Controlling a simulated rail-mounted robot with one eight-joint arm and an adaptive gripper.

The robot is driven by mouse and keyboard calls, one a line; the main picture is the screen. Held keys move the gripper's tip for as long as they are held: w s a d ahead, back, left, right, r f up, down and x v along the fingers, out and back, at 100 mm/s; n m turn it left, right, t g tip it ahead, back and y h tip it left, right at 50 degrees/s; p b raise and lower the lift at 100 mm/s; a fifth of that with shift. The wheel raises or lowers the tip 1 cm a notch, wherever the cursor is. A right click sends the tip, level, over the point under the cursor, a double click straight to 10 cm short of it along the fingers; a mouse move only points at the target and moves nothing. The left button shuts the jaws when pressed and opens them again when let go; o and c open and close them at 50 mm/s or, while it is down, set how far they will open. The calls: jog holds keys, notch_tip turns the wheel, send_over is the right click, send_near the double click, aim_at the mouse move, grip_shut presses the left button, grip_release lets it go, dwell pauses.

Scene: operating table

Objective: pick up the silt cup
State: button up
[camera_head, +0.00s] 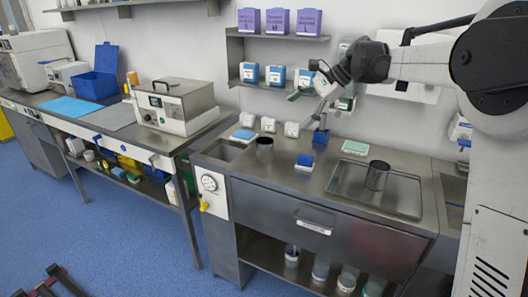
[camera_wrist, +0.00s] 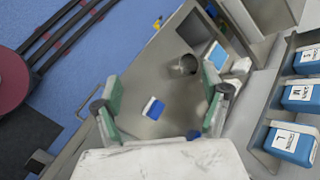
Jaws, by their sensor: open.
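Two dark metal cups stand upright on the steel counter. One cup (camera_head: 264,147) is at the counter's left, near the sink opening. The other cup (camera_head: 377,175) stands in a shallow recessed tray on the right. I cannot tell which is the silt cup. In the wrist view one metal cup (camera_wrist: 187,64) shows beyond the fingers, seen from above; it looks like the left one. My gripper (camera_head: 320,99) is above the back of the counter, apart from both cups. Its green-padded fingers are spread wide and empty in the wrist view (camera_wrist: 160,80).
A blue-and-white block (camera_head: 304,162) lies between the cups, with a blue box (camera_head: 320,138) behind it. White dispensers (camera_head: 268,124) line the wall. Shelves with blue boxes (camera_head: 276,75) and purple boxes (camera_head: 277,21) hang above. The recessed tray (camera_head: 345,186) has a raised rim.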

jog(key=w+f+m+g+y+b, duration=0.1)
jog(key=w+f+m+y, duration=0.15)
jog(key=w+f, duration=0.55)
jog(key=m+g+y+b, duration=0.1)
jog(key=m+g+y, duration=0.1)
jog(key=m+y, duration=0.1)
send_near(265, 143)
jog(key=s+d+r, duration=0.3)
jog(key=s, duration=0.1)
jog(key=x, duration=0.8)
jog(key=shift+a, duration=0.15)
jog(key=shift+w+b+x, duration=0.2)
jog(key=shift+x, duration=1.1)
jog(key=shift+w+b+x, duration=0.15)
jog(key=shift+w+x, duration=0.05)
jog(key=shift+x, duration=1.1)
jog(key=c, duration=1.4)
